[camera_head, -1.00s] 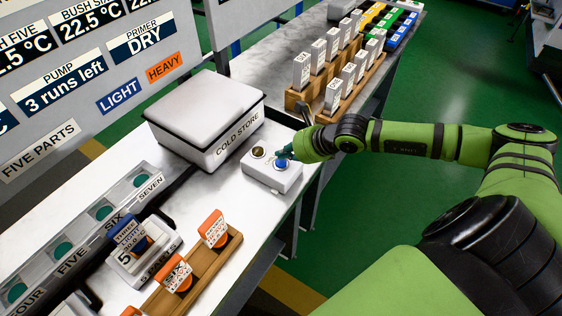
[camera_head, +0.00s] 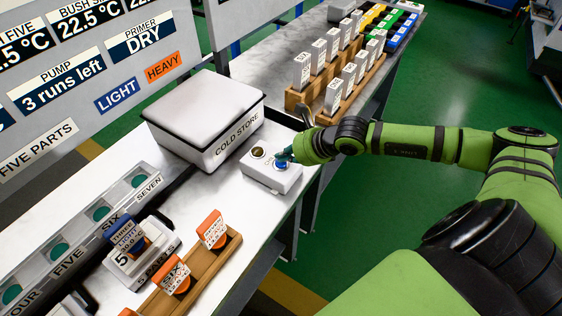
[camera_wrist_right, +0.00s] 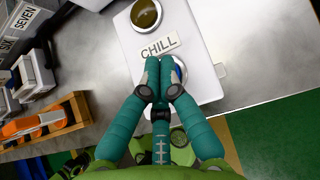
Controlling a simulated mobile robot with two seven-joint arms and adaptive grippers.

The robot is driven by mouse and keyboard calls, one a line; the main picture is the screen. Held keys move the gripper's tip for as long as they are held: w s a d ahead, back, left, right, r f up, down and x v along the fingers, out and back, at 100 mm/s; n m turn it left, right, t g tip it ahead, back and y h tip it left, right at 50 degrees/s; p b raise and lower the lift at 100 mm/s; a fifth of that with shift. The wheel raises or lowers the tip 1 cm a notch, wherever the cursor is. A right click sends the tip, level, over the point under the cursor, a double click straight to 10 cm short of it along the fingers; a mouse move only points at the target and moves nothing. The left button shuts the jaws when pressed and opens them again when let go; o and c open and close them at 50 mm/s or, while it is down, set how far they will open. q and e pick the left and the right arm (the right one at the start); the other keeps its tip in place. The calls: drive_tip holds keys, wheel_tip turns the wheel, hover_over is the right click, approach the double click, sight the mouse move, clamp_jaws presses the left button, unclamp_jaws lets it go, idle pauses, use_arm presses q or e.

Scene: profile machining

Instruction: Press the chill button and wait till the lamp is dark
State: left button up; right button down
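The white chill button box (camera_head: 258,172) sits on the metal bench, in front of the cold store (camera_head: 205,110). Its blue button (camera_head: 281,165) is partly covered by my right gripper (camera_head: 286,156). The box's round lamp (camera_head: 258,152) is dark amber-brown with no clear glow. In the right wrist view the lamp (camera_wrist_right: 145,13) lies beyond the CHILL label (camera_wrist_right: 160,47). There my right gripper (camera_wrist_right: 158,78) has its teal fingers together, with the tips over the blue button (camera_wrist_right: 179,70). Whether they press it down is hard to tell. My left gripper is out of view.
A wooden rack (camera_head: 232,243) with orange-topped parts stands at the front. A numbered white holder (camera_head: 140,262) is beside it. Wooden racks of grey blocks (camera_head: 338,98) stand on the bench at the back. The bench's right edge lies just beyond the button box.

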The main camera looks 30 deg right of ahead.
sight(284, 163)
drive_tip(key=shift+s+f+b, duration=0.1)
drive_tip(key=shift+f+b, duration=0.2)
drive_tip(key=shift+f, duration=0.05)
drive_tip(key=shift+r, duration=0.15)
idle(0.4)
drive_tip(key=shift+r+p, duration=0.5)
drive_tip(key=shift+r, duration=0.3)
drive_tip(key=shift+r+p, duration=1.3)
drive_tip(key=shift+r, duration=1.25)
